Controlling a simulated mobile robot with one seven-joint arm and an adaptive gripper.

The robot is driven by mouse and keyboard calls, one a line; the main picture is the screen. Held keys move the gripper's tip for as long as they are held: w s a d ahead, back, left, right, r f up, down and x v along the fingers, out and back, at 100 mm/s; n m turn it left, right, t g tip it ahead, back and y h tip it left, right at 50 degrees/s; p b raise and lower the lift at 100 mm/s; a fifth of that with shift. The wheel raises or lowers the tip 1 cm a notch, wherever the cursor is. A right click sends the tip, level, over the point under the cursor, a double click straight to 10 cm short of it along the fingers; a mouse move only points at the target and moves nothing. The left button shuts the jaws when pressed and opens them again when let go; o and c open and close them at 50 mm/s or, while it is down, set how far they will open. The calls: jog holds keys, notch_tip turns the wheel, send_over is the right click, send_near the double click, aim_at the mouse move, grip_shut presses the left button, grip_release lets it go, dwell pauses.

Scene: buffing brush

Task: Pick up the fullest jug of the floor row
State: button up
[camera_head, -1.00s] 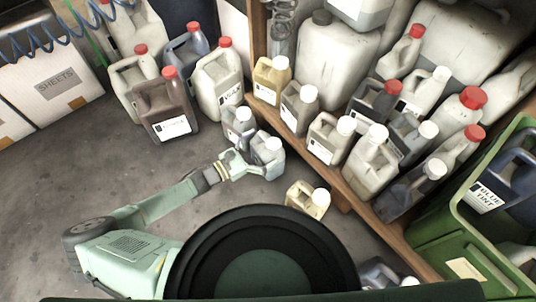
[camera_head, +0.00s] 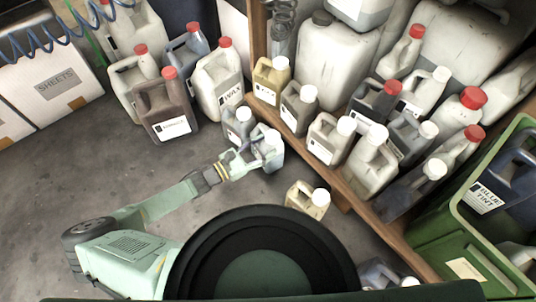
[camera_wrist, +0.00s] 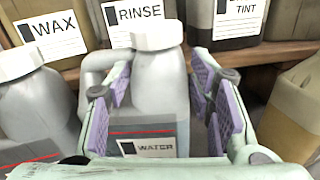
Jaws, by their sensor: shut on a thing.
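A pale grey translucent jug (camera_head: 270,150) with a white cap stands between the fingers of my gripper (camera_head: 257,154). In the wrist view this jug (camera_wrist: 150,95) has a WATER label and a red line above it. My gripper (camera_wrist: 162,92) is shut on its body, purple pads on both sides. The rest of the floor row shows a grey jug (camera_head: 238,122) to its upper left, a tan jug (camera_head: 307,198) to its lower right, and a grey jug (camera_head: 380,272) partly hidden at the bottom. The wrist view shows the left grey jug (camera_wrist: 35,115) and the tan jug (camera_wrist: 293,110) close by.
A wooden shelf (camera_head: 345,185) behind the row holds several jugs, some labelled WAX (camera_wrist: 50,38), RINSE (camera_wrist: 138,14) and TINT. Large red-capped jugs (camera_head: 168,110) stand at the upper left. A green crate (camera_head: 425,235) is at the right. The floor (camera_head: 80,165) at left is clear.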

jog(key=shift+a+r, duration=0.1)
jog(key=shift+r, duration=0.05)
grip_shut()
jog(key=shift+r, duration=0.1)
